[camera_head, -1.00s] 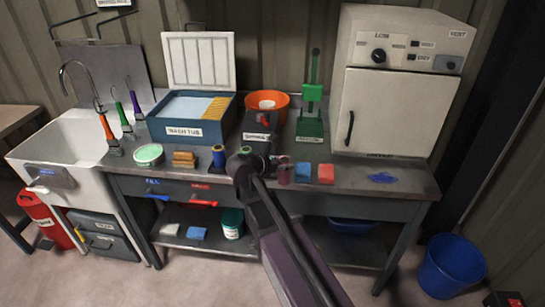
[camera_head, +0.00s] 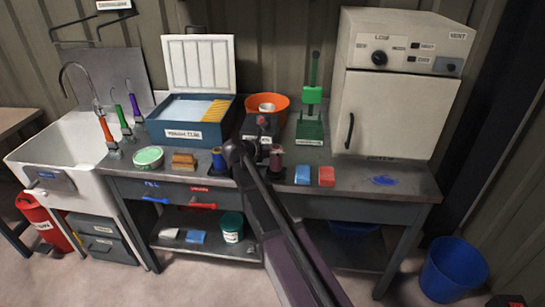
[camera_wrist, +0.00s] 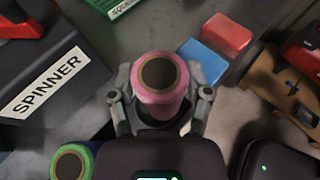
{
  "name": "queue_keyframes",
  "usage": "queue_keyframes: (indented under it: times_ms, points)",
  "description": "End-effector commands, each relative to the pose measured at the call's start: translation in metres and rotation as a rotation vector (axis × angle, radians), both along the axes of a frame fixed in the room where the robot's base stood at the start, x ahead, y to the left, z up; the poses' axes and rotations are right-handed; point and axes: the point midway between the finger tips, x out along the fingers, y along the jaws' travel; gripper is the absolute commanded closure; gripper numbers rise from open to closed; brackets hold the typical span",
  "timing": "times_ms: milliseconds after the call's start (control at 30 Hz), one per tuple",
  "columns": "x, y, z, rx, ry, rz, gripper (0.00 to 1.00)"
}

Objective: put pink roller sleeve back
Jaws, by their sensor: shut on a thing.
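The pink roller sleeve (camera_wrist: 160,88) stands between the two fingers of my gripper (camera_wrist: 160,98) in the wrist view, its dark hollow end facing the camera. My gripper is shut on it. In the head view the sleeve (camera_head: 276,158) looks dark pink beside the dark end of my arm, above the bench in front of the spinner; my gripper's fingers are mostly hidden there. I cannot tell its exact height above the bench.
A blue roller sleeve (camera_head: 218,160) stands to the left on the bench (camera_head: 420,187). The spinner (camera_head: 262,127) is behind. A blue block (camera_head: 303,174) and a red block (camera_head: 326,176) lie to the right.

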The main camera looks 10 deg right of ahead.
Motion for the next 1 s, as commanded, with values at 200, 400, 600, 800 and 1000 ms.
queue_keyframes:
  times_ms: [200,400,600,800,1000]
  points:
    - [0.012,0.001,-0.001,0.000,0.000,0.000,0.87]
    - [0.013,0.001,-0.019,0.000,0.000,0.000,0.87]
    - [0.013,0.001,-0.034,0.000,0.000,0.000,0.87]
    - [0.013,0.001,-0.037,0.000,0.000,0.001,0.87]
    - [0.013,0.002,-0.036,0.000,0.000,0.001,0.87]
